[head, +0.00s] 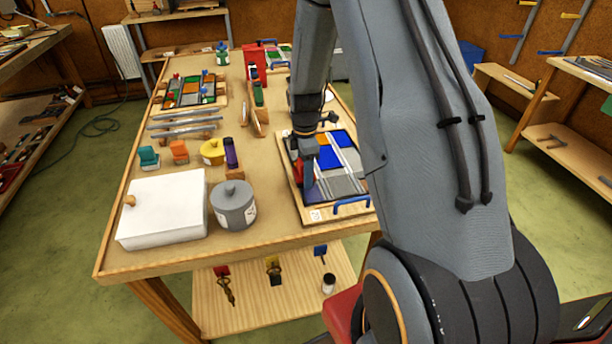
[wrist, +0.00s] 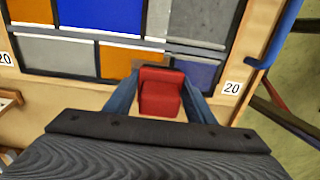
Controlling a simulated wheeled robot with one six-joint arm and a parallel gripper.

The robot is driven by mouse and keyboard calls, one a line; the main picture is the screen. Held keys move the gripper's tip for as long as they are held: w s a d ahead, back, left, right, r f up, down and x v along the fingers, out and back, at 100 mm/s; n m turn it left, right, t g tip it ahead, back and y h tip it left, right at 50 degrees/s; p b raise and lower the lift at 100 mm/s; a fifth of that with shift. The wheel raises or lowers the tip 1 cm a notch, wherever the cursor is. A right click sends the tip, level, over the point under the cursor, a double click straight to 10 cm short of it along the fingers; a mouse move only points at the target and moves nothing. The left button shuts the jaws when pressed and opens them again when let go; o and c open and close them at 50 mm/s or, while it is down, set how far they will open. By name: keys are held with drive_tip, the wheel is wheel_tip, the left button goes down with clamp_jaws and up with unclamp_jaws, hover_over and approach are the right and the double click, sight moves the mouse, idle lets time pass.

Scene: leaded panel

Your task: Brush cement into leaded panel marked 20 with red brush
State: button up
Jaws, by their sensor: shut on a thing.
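The leaded panel marked 20 (head: 345,183) lies on a wooden board on the table in the head view. It has blue, grey and orange panes, and it also shows in the wrist view (wrist: 100,20). A white label reading 20 (wrist: 232,88) is at the board's corner. My gripper (wrist: 160,88) is shut on the red brush (wrist: 160,100), whose red block shows between the fingers. The brush is over the panel's near edge, by an orange and a bluish pane. Its bristles are hidden, so I cannot tell whether they touch. In the head view my arm hides part of the panel.
A grey lidded pot (head: 233,205) and a white box (head: 163,210) stand left of the panel. Blue handles (head: 351,205) rise at the board's ends. Another coloured panel (head: 190,91) lies farther back.

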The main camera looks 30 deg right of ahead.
sight(330, 171)
drive_tip(key=shift+w+d+b, duration=0.2)
drive_tip(key=shift+w+b, duration=0.3)
drive_tip(key=shift+w, duration=0.75)
drive_tip(key=shift+d, duration=0.15)
drive_tip(key=shift+s+d, duration=0.2)
drive_tip(key=shift+d, duration=0.5)
drive_tip(key=shift+s+d, duration=0.15)
drive_tip(key=shift+d, duration=0.5)
drive_tip(key=shift+d, duration=0.1)
drive_tip(key=shift+s+d, duration=0.15)
drive_tip(key=shift+d, duration=0.55)
drive_tip(key=shift+s+d, duration=0.1)
drive_tip(key=shift+d, duration=0.6)
drive_tip(key=shift+d, duration=0.1)
drive_tip(key=shift+s+d+p, duration=0.15)
drive_tip(key=shift+d, duration=0.55)
drive_tip(key=shift+s+d+p, duration=0.15)
drive_tip(key=shift+d, duration=0.5)
